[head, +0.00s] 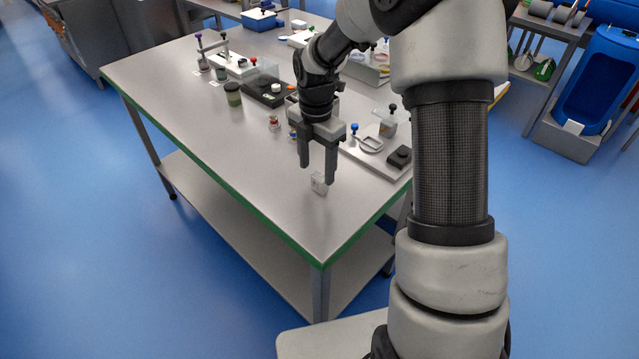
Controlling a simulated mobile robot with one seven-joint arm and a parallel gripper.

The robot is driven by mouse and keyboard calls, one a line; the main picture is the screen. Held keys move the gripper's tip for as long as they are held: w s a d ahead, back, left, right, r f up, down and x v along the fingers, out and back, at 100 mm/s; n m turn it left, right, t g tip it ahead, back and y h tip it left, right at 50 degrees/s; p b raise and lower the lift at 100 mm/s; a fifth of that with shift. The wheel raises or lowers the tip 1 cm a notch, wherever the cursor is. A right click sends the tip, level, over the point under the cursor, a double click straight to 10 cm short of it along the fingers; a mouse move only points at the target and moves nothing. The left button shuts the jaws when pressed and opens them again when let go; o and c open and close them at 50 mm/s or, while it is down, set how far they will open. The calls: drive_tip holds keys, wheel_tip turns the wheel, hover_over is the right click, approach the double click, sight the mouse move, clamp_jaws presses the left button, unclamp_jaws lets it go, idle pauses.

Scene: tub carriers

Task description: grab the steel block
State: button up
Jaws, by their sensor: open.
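The steel block (319,184) is a small light-grey block on the grey table top, near the table's front corner. My gripper (317,173) points down over it with its two dark fingers apart. The block shows between the fingertips, low in the gap. From this view I cannot tell whether the fingers reach down around the block or stand a little above or behind it. No finger clearly touches it.
The table (250,190) has a green edge. A light plate with a ring and a black block (399,157) lies right of my gripper. Small bottles (273,122) and a dark green jar (233,94) stand behind it. The table's front left is clear.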

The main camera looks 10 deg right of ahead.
sight(319, 176)
drive_tip(key=f, duration=0.5)
drive_tip(key=shift+s+d, duration=0.1)
drive_tip(key=shift+d, duration=0.2)
drive_tip(key=shift+c, duration=0.4)
drive_tip(key=c, duration=1.2)
